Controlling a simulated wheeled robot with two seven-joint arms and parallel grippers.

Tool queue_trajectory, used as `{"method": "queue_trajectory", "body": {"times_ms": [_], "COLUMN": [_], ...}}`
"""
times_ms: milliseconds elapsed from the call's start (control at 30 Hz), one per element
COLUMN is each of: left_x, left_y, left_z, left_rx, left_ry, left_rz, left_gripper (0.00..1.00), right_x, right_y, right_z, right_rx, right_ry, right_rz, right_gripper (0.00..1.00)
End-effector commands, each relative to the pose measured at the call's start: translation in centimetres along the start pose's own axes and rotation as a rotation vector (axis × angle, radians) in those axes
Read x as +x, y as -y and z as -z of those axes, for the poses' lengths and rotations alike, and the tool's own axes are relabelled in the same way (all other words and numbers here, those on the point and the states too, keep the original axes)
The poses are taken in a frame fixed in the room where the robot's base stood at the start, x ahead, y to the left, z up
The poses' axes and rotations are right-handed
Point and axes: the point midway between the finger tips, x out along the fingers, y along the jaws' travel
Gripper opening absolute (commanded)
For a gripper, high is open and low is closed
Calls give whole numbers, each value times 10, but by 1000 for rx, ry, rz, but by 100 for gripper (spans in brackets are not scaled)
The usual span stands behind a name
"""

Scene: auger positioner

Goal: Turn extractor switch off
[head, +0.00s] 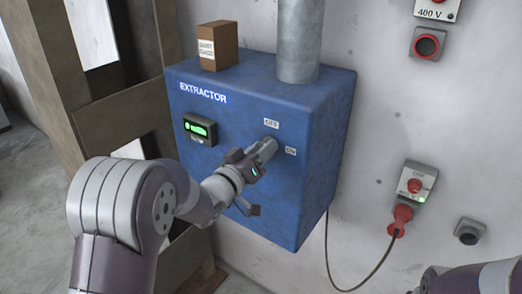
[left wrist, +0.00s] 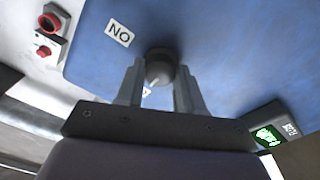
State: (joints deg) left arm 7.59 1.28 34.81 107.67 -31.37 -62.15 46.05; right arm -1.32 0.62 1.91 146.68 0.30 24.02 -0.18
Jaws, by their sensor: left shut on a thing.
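The extractor box (head: 230,110) is blue, with an EXTRACTOR label on its front. Its dark round switch knob (left wrist: 160,66) shows in the left wrist view between my left gripper's fingers (left wrist: 159,84). In the head view my left gripper (head: 264,150) reaches the box front and covers the knob. The gripper is shut on the knob. An OFF label (head: 271,124) is above the knob and an ON label (head: 290,151) to its right. A pale mark on the knob's lower side faces a partly hidden label; its exact angle is unclear. My right gripper is out of view.
A lit green display (head: 200,129) is on the box front. A cardboard box (head: 218,46) and a grey pipe (head: 299,40) stand on top. A red plug (head: 402,218) and cable are on the wall at right. A wooden frame (head: 120,105) is at left.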

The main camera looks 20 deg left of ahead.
Motion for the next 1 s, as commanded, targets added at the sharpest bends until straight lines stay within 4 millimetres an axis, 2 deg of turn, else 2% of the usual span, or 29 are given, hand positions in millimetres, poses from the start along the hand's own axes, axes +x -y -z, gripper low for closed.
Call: {"method": "queue_trajectory", "body": {"times_ms": [33,200,233,300,667,767,1000], "left_x": [1,1,1,1,-5,-19,-82], "left_y": [-2,-3,-3,-2,0,1,2], "left_z": [6,6,6,6,1,0,-2], "left_rx": [3,4,4,4,3,4,5], "left_ry": [-12,-13,-13,-12,-6,-7,-10], "left_rz": [-7,-7,-7,-6,-2,-2,-1], "left_gripper": [7,6,40,61,61,61,61], "right_x": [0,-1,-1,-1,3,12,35], "right_y": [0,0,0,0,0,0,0], "right_z": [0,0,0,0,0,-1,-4], "right_rx": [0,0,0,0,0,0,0], "right_ry": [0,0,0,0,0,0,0], "right_rz": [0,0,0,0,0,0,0], "right_gripper": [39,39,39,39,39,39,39]}}
